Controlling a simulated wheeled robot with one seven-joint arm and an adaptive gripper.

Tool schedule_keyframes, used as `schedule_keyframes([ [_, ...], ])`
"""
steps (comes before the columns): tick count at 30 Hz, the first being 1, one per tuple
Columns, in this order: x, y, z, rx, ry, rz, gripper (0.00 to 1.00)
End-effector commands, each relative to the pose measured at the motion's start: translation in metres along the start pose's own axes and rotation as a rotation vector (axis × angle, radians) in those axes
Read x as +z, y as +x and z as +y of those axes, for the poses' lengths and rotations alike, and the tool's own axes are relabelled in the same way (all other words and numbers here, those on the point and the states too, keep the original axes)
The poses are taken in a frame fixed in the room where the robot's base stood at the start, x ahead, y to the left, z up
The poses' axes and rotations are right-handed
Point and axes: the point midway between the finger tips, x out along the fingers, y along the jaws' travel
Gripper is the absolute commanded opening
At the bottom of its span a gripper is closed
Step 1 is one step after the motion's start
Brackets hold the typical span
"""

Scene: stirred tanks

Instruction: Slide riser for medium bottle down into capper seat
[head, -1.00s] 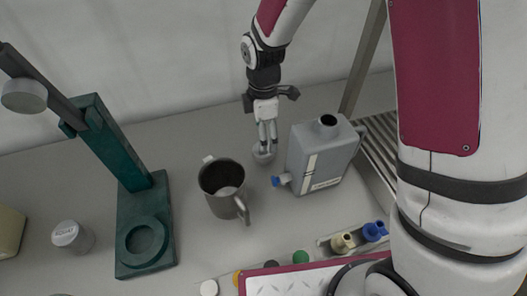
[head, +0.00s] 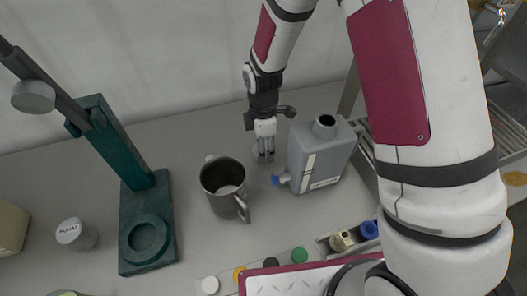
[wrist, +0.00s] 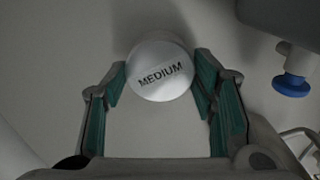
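The riser for the medium bottle is a pale grey round piece marked MEDIUM (wrist: 161,68), seen in the wrist view between the tips of my gripper (wrist: 160,78). The fingers stand apart on either side of it; I cannot tell whether they touch it. In the head view my gripper (head: 263,152) points down at the counter behind the mug, and its fingers partly hide the riser. The capper (head: 128,165) is a dark green stand with a tilted lever at the left. Its round seat (head: 147,240) in the base looks empty.
A steel mug (head: 224,186) stands between my gripper and the capper. A grey canister (head: 318,160) with a blue spout cap stands close to the right of my gripper. Coloured caps (head: 270,262) lie at the front.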

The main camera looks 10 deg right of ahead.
Motion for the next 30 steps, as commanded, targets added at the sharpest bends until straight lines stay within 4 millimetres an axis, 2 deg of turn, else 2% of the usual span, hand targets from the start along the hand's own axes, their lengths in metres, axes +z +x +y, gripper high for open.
schedule_keyframes([
  [2,0.000,0.000,0.000,0.000,0.000,0.000,0.20],
  [3,0.000,0.000,0.000,0.000,0.000,0.000,0.15],
  [11,0.000,-0.006,0.001,0.003,0.000,0.001,0.15],
  [14,0.000,-0.019,0.002,0.005,-0.001,0.001,0.15],
  [24,0.000,-0.081,0.002,0.005,0.001,0.001,0.15],
  [30,0.000,-0.099,0.001,0.001,0.000,0.001,0.15],
])
